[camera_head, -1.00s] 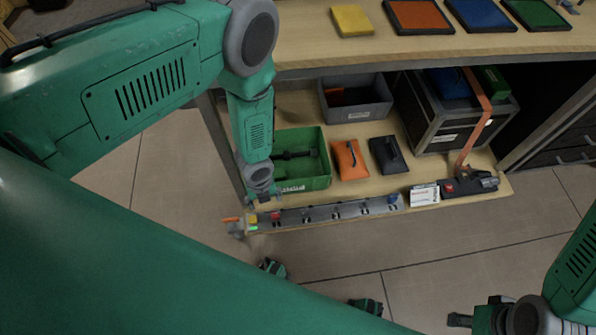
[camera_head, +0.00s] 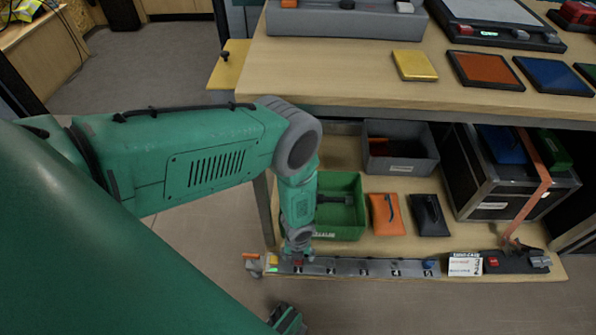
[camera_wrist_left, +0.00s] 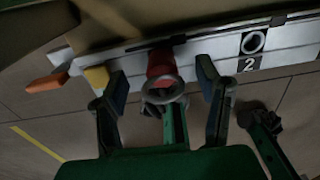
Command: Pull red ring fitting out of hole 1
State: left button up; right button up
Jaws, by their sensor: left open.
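The red ring fitting (camera_wrist_left: 163,72) stands in the rail (camera_wrist_left: 205,45) and shows its round grey ring end toward the left wrist camera. In the head view the red fitting (camera_head: 297,263) is partly hidden by my left gripper, at the left end of the rail (camera_head: 340,266). My left gripper (camera_wrist_left: 163,88) is open, with one finger on each side of the red fitting. I see gaps between the fingers and the fitting. Hole 1's label is not visible.
A label "2" (camera_wrist_left: 250,63) marks the neighbouring place. A yellow block (camera_wrist_left: 97,77) and an orange piece (camera_wrist_left: 45,82) are at the rail's left end. A green bin (camera_head: 341,230), an orange pouch (camera_head: 385,214) and a black pouch (camera_head: 428,215) lie behind the rail. Floor is open in front.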

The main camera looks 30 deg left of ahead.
pick_arm(q)
jog(key=shift+d+f, duration=0.25)
jog(key=shift+f, duration=0.1)
pick_arm(e)
jog(key=shift+d+f, duration=0.3)
jog(key=shift+d, duration=0.05)
pick_arm(q)
jog(key=shift+a, duration=0.1)
jog(key=shift+c, duration=0.4)
jog(key=shift+a, duration=0.1)
grip_shut()
jog(key=c, duration=0.7)
grip_release()
jog(key=shift+c, duration=0.2)
grip_shut()
pick_arm(e)
jog(key=shift+a+r, duration=0.1)
pick_arm(q)
jog(key=shift+r, duration=0.1)
jog(key=shift+r, duration=0.2)
pick_arm(e)
jog(key=shift+r, duration=0.2)
